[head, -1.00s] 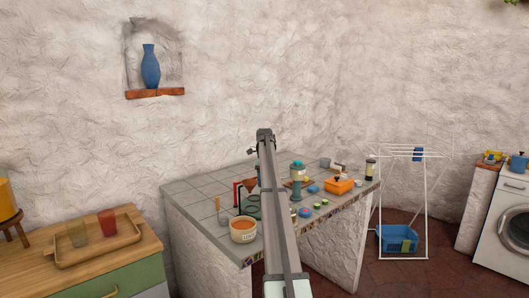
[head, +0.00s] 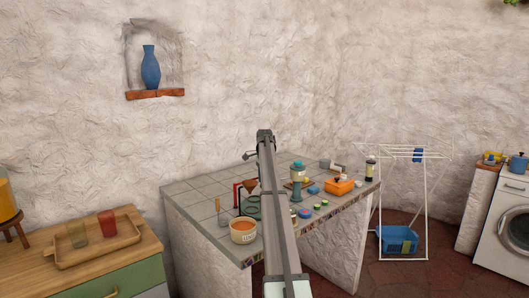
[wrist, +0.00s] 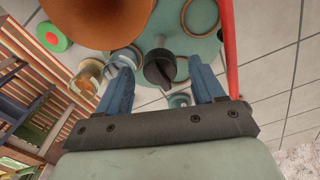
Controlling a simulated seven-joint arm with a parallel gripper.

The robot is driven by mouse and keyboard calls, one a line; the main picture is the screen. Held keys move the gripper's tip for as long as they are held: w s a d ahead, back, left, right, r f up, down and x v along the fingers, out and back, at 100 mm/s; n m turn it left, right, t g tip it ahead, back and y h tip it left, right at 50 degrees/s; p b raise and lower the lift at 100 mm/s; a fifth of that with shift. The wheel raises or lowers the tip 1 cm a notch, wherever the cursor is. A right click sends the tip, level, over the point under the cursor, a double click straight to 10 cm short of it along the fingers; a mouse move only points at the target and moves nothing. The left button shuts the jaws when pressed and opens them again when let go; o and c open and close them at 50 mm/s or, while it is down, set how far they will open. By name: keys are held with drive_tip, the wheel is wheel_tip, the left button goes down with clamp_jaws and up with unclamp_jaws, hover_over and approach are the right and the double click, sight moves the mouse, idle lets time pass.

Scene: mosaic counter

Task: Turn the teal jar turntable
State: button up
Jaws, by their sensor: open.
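The teal turntable (wrist: 192,46) is a flat round disc at the top of the wrist view, with small jars and a ring on or around it. In the head view a teal piece (head: 252,207) shows beside my arm, which hides much of that spot. My gripper (wrist: 163,66) is open, its two blue fingers pointing toward the disc's near edge. A dark knob-like piece (wrist: 160,68) shows between the fingertips; I cannot tell whether they touch it. The fingertips are not visible in the head view.
A brown cone (wrist: 95,14) and a red upright (wrist: 230,50) stand close to the fingers. A labelled orange-topped tub (head: 243,231) stands at the counter's front. A teal-lidded canister (head: 297,172) and orange pot (head: 339,187) stand right of my arm. Bare tiles lie at back left.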

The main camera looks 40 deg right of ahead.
drive_tip(key=n, duration=0.3)
wheel_tip(320, 180, up, 14)
drive_tip(key=shift+n, duration=0.4)
drive_tip(key=shift+f, duration=0.2)
idle(0.7)
wheel_tip(320, 180, down, 14)
drive_tip(key=shift+r, duration=0.2)
idle(0.4)
drive_tip(key=shift+c, duration=0.4)
clamp_jaws()
